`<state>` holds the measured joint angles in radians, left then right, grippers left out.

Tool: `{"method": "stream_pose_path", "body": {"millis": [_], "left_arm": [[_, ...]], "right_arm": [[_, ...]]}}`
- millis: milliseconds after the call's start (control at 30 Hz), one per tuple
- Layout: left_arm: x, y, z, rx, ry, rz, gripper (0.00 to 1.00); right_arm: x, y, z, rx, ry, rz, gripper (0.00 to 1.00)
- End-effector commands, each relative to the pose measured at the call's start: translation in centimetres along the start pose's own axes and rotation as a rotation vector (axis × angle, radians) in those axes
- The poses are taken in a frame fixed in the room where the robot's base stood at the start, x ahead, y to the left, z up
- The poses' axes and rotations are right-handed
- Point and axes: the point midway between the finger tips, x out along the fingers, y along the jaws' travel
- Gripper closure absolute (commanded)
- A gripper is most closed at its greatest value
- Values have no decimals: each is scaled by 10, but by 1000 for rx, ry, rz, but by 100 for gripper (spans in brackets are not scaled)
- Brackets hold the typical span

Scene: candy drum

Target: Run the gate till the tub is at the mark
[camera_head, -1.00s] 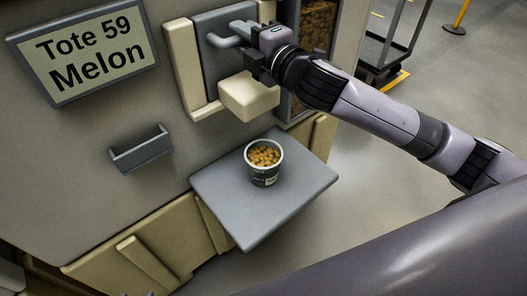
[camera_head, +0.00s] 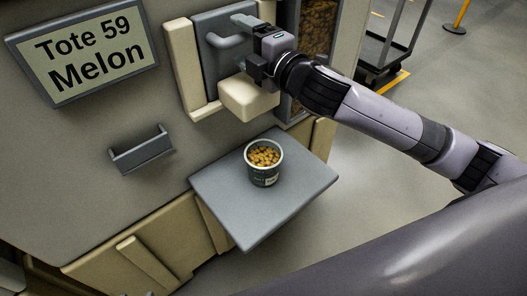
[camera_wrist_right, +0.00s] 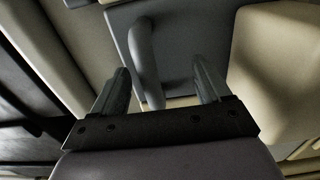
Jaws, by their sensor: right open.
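The gate is a grey plate (camera_head: 215,72) between beige rails, with a grey bar handle (camera_head: 230,43). My right gripper (camera_head: 252,66) is open beside the handle, above the spout. In the right wrist view the handle (camera_wrist_right: 143,48) shows between the spread fingers (camera_wrist_right: 162,72); contact is not clear. My left gripper is out of view.
The grey shelf (camera_head: 222,199) is bare around the tub. A "Tote 59 Melon" sign (camera_head: 85,47) and a small grey holder (camera_head: 141,150) are on the panel to the left. A window of brown pieces (camera_head: 318,38) is behind my right arm. A cart (camera_head: 392,50) stands at the back right.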

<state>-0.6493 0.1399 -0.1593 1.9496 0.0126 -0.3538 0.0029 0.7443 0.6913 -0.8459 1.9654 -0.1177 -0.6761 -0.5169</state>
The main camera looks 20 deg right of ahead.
Motion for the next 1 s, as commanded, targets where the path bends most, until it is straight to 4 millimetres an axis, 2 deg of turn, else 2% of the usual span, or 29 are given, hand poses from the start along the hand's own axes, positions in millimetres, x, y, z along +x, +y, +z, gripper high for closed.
{"method": "stream_pose_path", "body": {"millis": [600,767,1000], "left_arm": [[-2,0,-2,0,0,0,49],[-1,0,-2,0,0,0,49],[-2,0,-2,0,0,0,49]], "right_arm": [[-75,-1,0,0,0,-1,23],[-84,0,0,-1,0,0,23],[-84,1,0,0,0,1,23]]}}
